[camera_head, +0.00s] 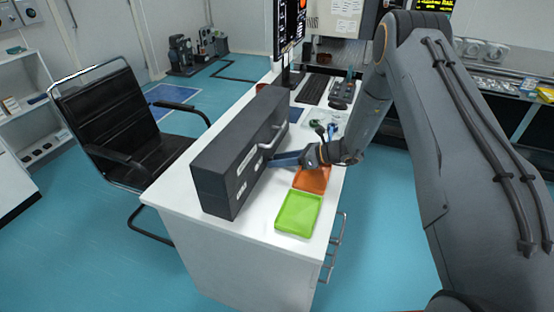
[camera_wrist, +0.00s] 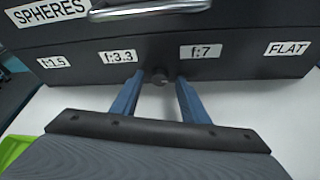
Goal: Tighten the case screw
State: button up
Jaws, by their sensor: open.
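The dark grey case (camera_head: 235,150) stands upright on the white table, its handled face toward my gripper. The case (camera_wrist: 245,65) fills the top of the wrist view, with a metal handle and labels such as SPHERES, f:3.3 and f:7. The case screw (camera_wrist: 159,77) is a small dark round knob low on this face, between the f:3.3 and f:7 labels. My gripper (camera_head: 274,162) reaches the case from the right. In the wrist view its two blue fingers (camera_wrist: 160,92) are apart, one on each side of the screw, with gaps visible. The screw is hidden in the head view.
A green tray (camera_head: 298,213) and an orange tray (camera_head: 312,180) lie on the white table (camera_head: 262,228) beside the case, under and near my gripper. A keyboard (camera_head: 314,90) and small tools are farther back. A black chair (camera_head: 120,130) stands left of the table.

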jog(key=shift+w+a+f, duration=0.1)
jog(key=shift+a+f, duration=0.05)
jog(key=shift+a, duration=0.25)
grip_shut()
jog(key=shift+s+n+t+h+b, duration=0.15)
jog(key=shift+n+t+h+b, duration=0.15)
jog(key=shift+n+t, duration=0.55)
jog(key=shift+s+n+t+h+b, duration=0.1)
jog(key=shift+n+t+h+b, duration=0.15)
jog(key=shift+n+t, duration=0.6)
jog(key=shift+n, duration=0.4)
grip_release()
